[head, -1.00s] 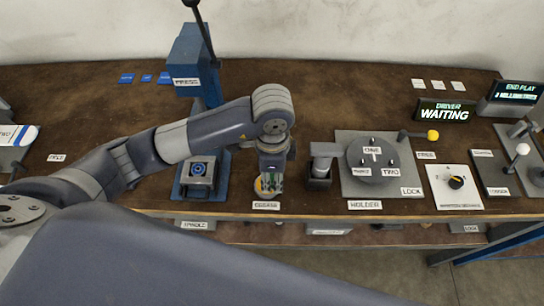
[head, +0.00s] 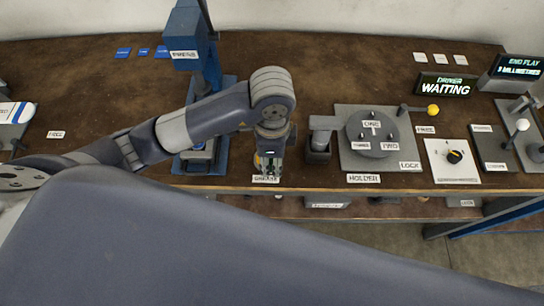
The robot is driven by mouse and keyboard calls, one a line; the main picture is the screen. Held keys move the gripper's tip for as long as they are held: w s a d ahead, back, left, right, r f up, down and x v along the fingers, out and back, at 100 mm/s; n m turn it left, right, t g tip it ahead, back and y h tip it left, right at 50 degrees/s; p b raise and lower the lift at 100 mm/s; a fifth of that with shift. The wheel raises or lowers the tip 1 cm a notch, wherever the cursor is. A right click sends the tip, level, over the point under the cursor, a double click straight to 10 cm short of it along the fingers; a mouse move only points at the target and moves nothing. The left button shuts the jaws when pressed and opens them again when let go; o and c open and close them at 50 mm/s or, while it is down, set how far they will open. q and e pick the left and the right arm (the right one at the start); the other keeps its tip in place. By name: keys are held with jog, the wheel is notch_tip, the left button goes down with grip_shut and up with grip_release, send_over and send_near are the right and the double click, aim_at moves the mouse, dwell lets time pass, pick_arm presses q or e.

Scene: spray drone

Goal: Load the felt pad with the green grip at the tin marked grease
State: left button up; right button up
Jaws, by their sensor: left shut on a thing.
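My left gripper (head: 269,170) points down at the front edge of the bench, just behind the label reading GREASE (head: 265,179). It is shut on the felt pad's green grip, of which only a little green shows between the fingers. The felt pad itself is hidden. A small yellowish edge of the grease tin (head: 257,161) shows beside the fingers; the rest is covered by the gripper. I cannot tell whether the pad touches the grease. My right gripper is not in view.
A blue press (head: 190,40) stands left of the gripper. A grey holder post (head: 319,145) and a plate with a round disc (head: 372,133) stand close to the right. A yellow-knobbed lever (head: 432,111) is farther right. The bench middle behind is clear.

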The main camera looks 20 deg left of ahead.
pick_arm(q)
jog(key=w+a+r+m+p, duration=0.2)
jog(key=w+r+m+p, duration=0.15)
jog(key=m+p, duration=0.35)
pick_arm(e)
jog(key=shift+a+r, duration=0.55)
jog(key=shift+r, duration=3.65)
pick_arm(q)
jog(key=shift+m, duration=0.7)
jog(key=shift+w+a+f+b, duration=0.1)
jog(key=shift+a+f+b, duration=0.1)
jog(key=shift+f+b, duration=0.95)
jog(key=shift+a+f+b, duration=0.2)
jog(key=shift+f+b, duration=0.5)
jog(key=shift+f, duration=0.85)
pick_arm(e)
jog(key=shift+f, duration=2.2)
pick_arm(q)
jog(key=shift+f+b, duration=0.45)
jog(key=shift+f, duration=0.1)
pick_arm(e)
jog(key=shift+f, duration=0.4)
pick_arm(q)
notch_tip(320, 180, up, 7)
jog(key=p, duration=0.5)
jog(key=shift+p, duration=0.3)
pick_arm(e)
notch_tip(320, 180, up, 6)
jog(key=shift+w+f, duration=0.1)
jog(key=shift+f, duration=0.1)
